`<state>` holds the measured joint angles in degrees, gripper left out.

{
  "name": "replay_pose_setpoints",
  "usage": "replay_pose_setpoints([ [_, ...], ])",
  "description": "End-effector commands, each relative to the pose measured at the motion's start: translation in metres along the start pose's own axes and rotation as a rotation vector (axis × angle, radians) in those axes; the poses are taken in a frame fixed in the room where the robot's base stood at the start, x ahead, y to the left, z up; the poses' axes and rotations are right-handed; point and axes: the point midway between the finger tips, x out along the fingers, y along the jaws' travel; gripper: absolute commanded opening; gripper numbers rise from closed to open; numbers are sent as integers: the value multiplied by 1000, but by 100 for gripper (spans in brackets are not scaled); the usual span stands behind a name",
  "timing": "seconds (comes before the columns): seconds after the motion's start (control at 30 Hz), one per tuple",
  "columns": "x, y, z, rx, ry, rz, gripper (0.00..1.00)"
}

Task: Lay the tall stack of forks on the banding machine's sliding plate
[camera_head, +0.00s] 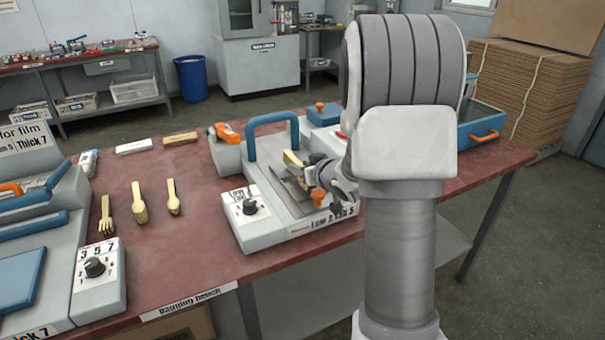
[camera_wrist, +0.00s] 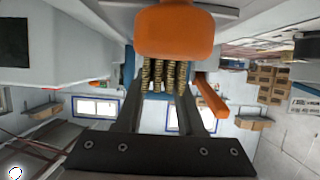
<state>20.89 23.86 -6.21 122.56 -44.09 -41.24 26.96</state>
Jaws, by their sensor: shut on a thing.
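The tall stack of pale wooden forks is between my gripper's (camera_head: 303,168) fingers; its end shows in the head view (camera_head: 291,158). In the wrist view its layered tines (camera_wrist: 165,75) stand in several columns between the two dark fingers (camera_wrist: 160,105). My gripper is shut on it, over the banding machine (camera_head: 262,232), which has a blue arched handle and a dial. The grey sliding plate (camera_head: 283,190) lies below and beside the gripper, partly hidden by it. I cannot tell whether the stack touches the plate. A rounded orange part (camera_wrist: 175,33) is close to the tines in the wrist view.
A fork stack (camera_head: 106,217) and two spoon stacks (camera_head: 139,205) (camera_head: 173,197) lie on the red bench (camera_head: 190,245) at left. Another machine (camera_head: 95,285) stands at the left edge. A blue bin (camera_head: 481,130) is at right. The bench between the machines is mostly clear.

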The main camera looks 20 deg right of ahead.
Motion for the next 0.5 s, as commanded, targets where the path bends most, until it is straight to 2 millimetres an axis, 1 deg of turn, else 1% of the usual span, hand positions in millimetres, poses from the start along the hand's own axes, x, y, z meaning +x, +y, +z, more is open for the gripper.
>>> replay_pose_setpoints([
  [0.03, 3, 0, 7, -1, 1, 0, 0],
  [0.27, 2, 0, 6, -2, 2, 0, 0],
  [0.43, 4, 0, 11, -1, 1, 0, 0],
  [0.47, 4, 0, 10, -1, 1, 0, 43],
  [0.5, 4, 0, 10, -1, 1, 0, 50],
])
